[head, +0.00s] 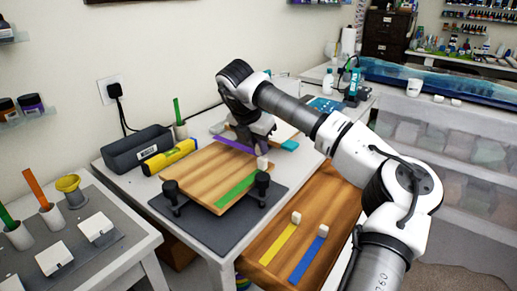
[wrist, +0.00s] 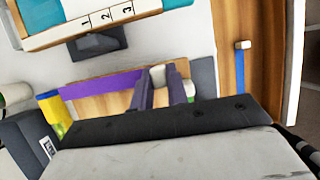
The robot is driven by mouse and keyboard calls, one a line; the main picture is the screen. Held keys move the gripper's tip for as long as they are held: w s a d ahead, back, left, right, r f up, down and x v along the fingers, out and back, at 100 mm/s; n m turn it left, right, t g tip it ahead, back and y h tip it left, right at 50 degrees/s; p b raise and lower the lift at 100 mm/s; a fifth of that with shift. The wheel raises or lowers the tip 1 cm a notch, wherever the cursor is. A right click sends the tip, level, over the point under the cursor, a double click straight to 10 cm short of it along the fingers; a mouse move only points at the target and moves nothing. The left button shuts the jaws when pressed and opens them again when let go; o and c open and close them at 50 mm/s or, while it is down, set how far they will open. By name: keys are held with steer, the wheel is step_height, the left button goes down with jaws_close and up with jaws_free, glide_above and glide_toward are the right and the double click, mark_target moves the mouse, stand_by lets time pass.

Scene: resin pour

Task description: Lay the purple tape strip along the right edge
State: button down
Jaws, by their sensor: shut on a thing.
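The purple tape strip (head: 233,144) is at the far edge of the wooden board (head: 205,172), by my gripper (head: 250,140). In the wrist view the purple strip (wrist: 100,84) runs leftward from my gripper (wrist: 160,84) along the board's edge. My gripper's fingers are closed on a small pale block (wrist: 158,75) at the strip's right end there. I cannot tell whether the strip touches the board. A green strip (head: 236,190) lies along the board's near right side, with a white block (head: 262,162) by its far end.
Black clamps (head: 171,188) stand at the board's near corners on a dark mat (head: 225,230). A yellow level (head: 168,155) and a grey box (head: 137,148) stand at left. A lower wooden surface (head: 320,195) holds a yellow strip (head: 278,243) and a blue strip (head: 306,261).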

steer(key=shift+f, duration=1)
steer(key=shift+f, duration=0.2)
steer(key=c, duration=1.4)
jaws_free()
steer(key=shift+r, duration=0.1)
steer(key=shift+r, duration=0.1)
steer(key=b+v, duration=0.1)
steer(key=v, duration=1.1)
steer(key=shift+r+b, duration=0.1)
steer(key=shift+b, duration=0.25)
